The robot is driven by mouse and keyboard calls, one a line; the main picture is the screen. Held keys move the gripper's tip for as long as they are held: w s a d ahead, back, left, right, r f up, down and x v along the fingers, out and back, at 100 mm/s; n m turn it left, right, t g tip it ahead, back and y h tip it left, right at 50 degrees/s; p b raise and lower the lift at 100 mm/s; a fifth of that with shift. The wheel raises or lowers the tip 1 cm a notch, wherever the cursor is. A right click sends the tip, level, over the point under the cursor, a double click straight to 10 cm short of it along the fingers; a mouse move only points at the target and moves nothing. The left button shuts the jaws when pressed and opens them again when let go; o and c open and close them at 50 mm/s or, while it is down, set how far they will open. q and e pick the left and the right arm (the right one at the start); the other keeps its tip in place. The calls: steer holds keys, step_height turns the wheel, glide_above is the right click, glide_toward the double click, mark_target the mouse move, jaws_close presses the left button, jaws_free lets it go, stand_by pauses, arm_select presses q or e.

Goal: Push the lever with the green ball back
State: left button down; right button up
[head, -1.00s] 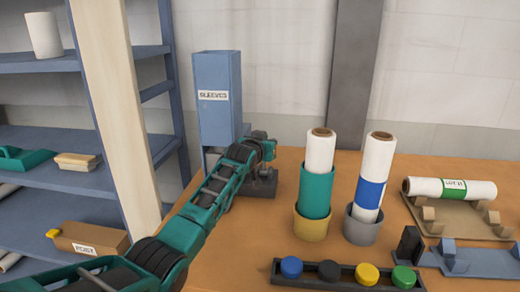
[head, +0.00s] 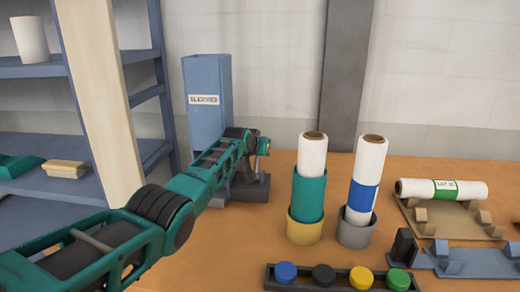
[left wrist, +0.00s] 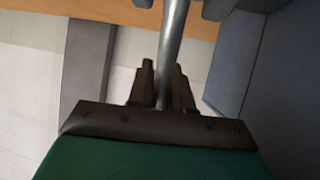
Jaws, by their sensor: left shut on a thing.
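A grey metal lever rod (left wrist: 172,45) runs between the fingers of my left gripper (left wrist: 163,85) in the left wrist view. The gripper is shut on this rod. In the head view my left gripper (head: 261,144) is above a dark lever base (head: 250,188), just right of the blue sleeves box. No green ball can be made out on the lever; the gripper and arm hide much of it. My right gripper is not in view.
The blue sleeves box (head: 208,110) stands close left of the lever. Right of it are a yellow holder (head: 305,231) and a grey holder (head: 354,234) with upright rolls. A dark button strip (head: 340,278) lies in front. A shelf (head: 60,120) is at left.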

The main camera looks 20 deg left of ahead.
arm_select(q)
steer(key=shift+s+f, duration=0.2)
steer(key=shift+f, duration=0.6)
steer(key=c, duration=1.3)
jaws_free()
steer(key=shift+o, duration=0.8)
steer(key=shift+w+r, duration=0.15)
step_height(320, 180, up, 20)
steer(key=p, duration=0.1)
steer(key=shift+r, duration=0.1)
